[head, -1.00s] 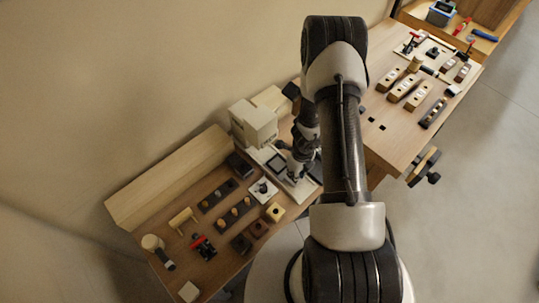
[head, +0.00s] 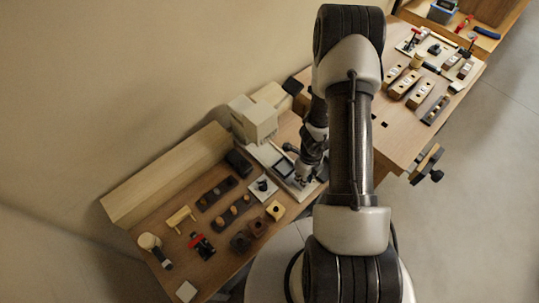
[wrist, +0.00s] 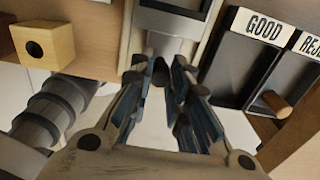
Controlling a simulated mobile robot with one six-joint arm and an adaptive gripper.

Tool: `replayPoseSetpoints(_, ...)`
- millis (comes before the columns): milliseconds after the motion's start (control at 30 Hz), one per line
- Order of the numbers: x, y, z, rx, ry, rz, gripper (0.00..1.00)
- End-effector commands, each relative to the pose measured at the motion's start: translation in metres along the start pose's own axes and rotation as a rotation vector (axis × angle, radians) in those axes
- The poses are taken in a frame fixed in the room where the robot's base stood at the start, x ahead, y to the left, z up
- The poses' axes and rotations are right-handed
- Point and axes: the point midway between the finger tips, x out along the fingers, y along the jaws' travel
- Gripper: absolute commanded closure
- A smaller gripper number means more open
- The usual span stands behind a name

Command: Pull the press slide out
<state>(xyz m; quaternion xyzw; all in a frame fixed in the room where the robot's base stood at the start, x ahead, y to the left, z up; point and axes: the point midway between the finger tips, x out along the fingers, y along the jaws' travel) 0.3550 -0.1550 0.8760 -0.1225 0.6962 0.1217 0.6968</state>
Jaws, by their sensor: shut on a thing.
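The press (head: 255,120) is a cream block at the back of the bench, on a pale base. Its slide (head: 283,166) shows in front of it as a pale plate with a dark frame. In the wrist view the slide (wrist: 172,46) runs up from my fingertips, with its dark-framed part at the top edge. My gripper (wrist: 161,74) is shut on the slide's front end; the fingers hide the exact part held. In the head view my gripper (head: 303,180) is at the front of the press base, partly hidden by my arm.
A tray marked GOOD (wrist: 240,62) and a second labelled tray stand right of the slide in the wrist view, with a brown peg (wrist: 276,104) there. A yellow block with a hole (head: 275,210) is close on the left. Several blocks and tools cover the bench's left part.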

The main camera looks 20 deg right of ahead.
Motion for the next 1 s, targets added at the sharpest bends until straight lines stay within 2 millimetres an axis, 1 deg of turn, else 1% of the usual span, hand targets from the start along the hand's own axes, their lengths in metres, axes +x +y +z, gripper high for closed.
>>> replayPoseSetpoints(367, 0.001, 0.0, -0.002, -0.001, 0.0, 0.0, 0.97)
replayPoseSetpoints(733, 0.002, 0.0, -0.016, -0.002, 0.0, 0.001, 0.97)
replayPoseSetpoints(1000, 0.0, 0.001, -0.019, -0.002, 0.001, 0.001, 0.97)
